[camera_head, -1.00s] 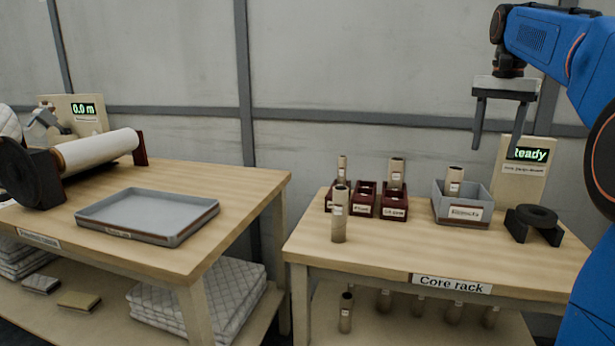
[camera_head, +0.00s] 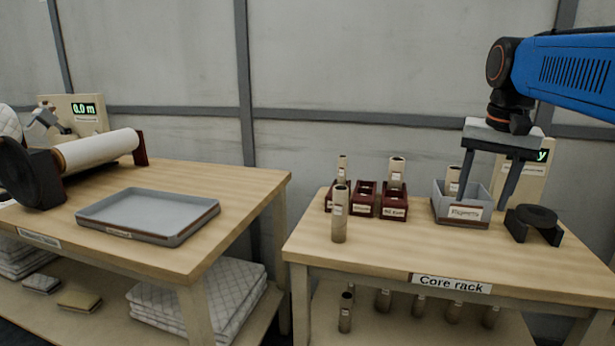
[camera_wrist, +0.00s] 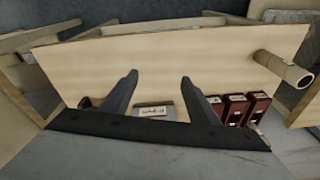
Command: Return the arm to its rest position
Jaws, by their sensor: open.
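My gripper (camera_head: 484,205) is open and empty in the head view. Its two fingers point down in front of the grey bin (camera_head: 440,205) at the right of the core rack table (camera_head: 300,245). In the wrist view my gripper (camera_wrist: 158,78) shows both fingers apart with bare tabletop between them. The blue arm (camera_head: 570,72) comes in from the upper right. The grey bin holds a core (camera_head: 453,180), and one finger partly hides the bin.
A lone core (camera_head: 339,215) stands upright at the table's left. Small dark red bins (camera_head: 393,208) stand behind it, some with cores. A black holder (camera_head: 535,225) and a partly hidden display (camera_head: 530,180) are at right. The left table bears a grey tray (camera_head: 150,215) and a roll (camera_head: 98,150).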

